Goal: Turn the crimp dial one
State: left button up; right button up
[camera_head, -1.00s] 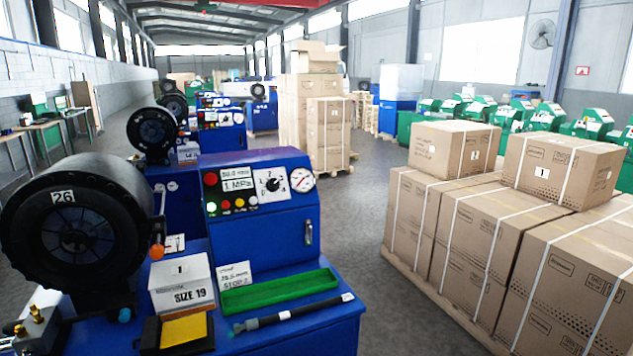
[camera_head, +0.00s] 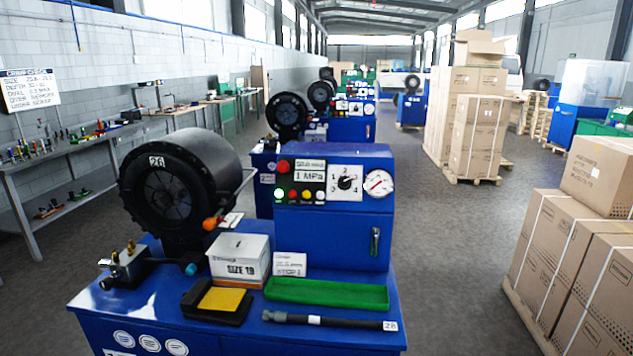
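The crimp dial (camera_head: 345,183) is a small black knob on a white, numbered plate on the front panel of the nearest blue crimper (camera_head: 330,240). Its pointer direction is too small to tell for sure. Left of it are a label reading 1 MPa (camera_head: 309,176), a red button (camera_head: 283,167) and several small coloured buttons. A round pressure gauge (camera_head: 379,183) is to its right. The black crimp head (camera_head: 170,188) marked 26 stands at the left of the machine. Neither of my grippers shows in the head view.
On the crimper's bench are a SIZE 19 box (camera_head: 239,259), a green tray (camera_head: 327,293), a black hose (camera_head: 322,320) and a yellow pad (camera_head: 223,299). Stacked cartons (camera_head: 572,260) stand at the right. A tool table (camera_head: 75,148) is at the left. Grey floor (camera_head: 455,260) is clear between crimper and cartons.

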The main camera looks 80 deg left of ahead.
aim_at(344, 183)
jog(key=u, duration=0.85)
jog(key=i, duration=0.8)
jog(key=u, duration=0.75)
